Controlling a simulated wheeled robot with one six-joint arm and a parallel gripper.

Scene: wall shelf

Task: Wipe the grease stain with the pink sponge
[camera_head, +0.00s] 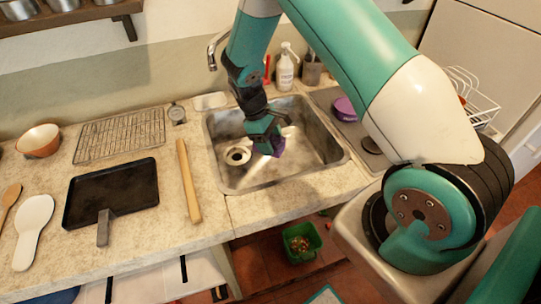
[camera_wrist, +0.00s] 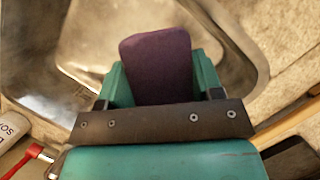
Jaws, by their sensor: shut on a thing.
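My gripper (camera_head: 266,142) is over the sink, shut on a dark purple sponge (camera_head: 278,147) that hangs below the jaws. In the wrist view, the sponge (camera_wrist: 157,65) stands up between the two teal fingers of my gripper (camera_wrist: 160,85). It looks purple rather than pink. I cannot tell whether it touches the sink. I cannot make out a clear grease stain in either view; the arm and gripper hide part of the sink.
The metal sink (camera_head: 240,183) has a round drain (camera_head: 237,155). A wooden stick (camera_head: 188,180), black pan (camera_head: 112,190) and wire rack (camera_head: 120,135) lie left. A purple item (camera_head: 345,108) sits right. A green bin (camera_head: 301,243) is below.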

